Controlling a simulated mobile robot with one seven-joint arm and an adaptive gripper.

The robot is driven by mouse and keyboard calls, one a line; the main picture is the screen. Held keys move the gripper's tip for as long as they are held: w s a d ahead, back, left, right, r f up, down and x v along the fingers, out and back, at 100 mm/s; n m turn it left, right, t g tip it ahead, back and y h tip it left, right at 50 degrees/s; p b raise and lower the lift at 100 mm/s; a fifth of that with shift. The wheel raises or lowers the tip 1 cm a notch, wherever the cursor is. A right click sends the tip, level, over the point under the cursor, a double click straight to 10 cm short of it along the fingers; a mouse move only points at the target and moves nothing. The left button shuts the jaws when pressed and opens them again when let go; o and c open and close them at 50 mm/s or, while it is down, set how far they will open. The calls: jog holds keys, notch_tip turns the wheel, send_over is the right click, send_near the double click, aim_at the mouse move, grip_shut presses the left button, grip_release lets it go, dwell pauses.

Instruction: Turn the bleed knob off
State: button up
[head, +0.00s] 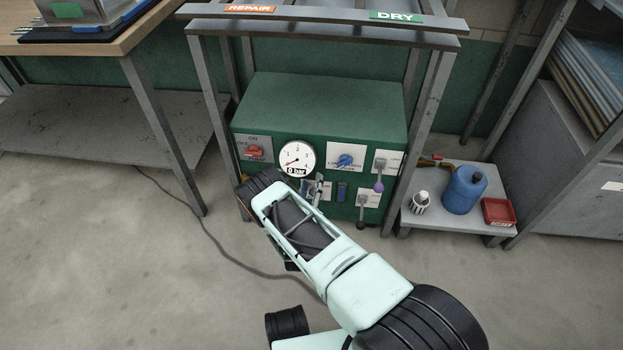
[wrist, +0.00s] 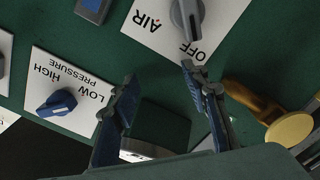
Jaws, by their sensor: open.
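The green control box (head: 320,100) stands under a metal rack in the head view. Its front has a blue knob (head: 345,161) on a white plate, whose lettering is too small to read. I cannot read the word "bleed" on any plate. My gripper (head: 318,186) is in front of the lower middle of the box and partly hides it. In the wrist view my gripper (wrist: 160,78) is open, with nothing between its fingers. A grey knob (wrist: 187,15) on a plate marked AIR and OFF is beyond the fingertips. A blue knob (wrist: 57,103) on the HIGH/LOW PRESSURE plate is left of them.
A round gauge (head: 297,157) reads 0 bar, beside a red switch (head: 254,151). A lever with a purple ball (head: 379,186) and another with a dark ball (head: 361,224) stick out. A blue jug (head: 464,189) and red tray (head: 498,211) stand on the right shelf.

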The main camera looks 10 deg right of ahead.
jog(key=shift+r, duration=1.75)
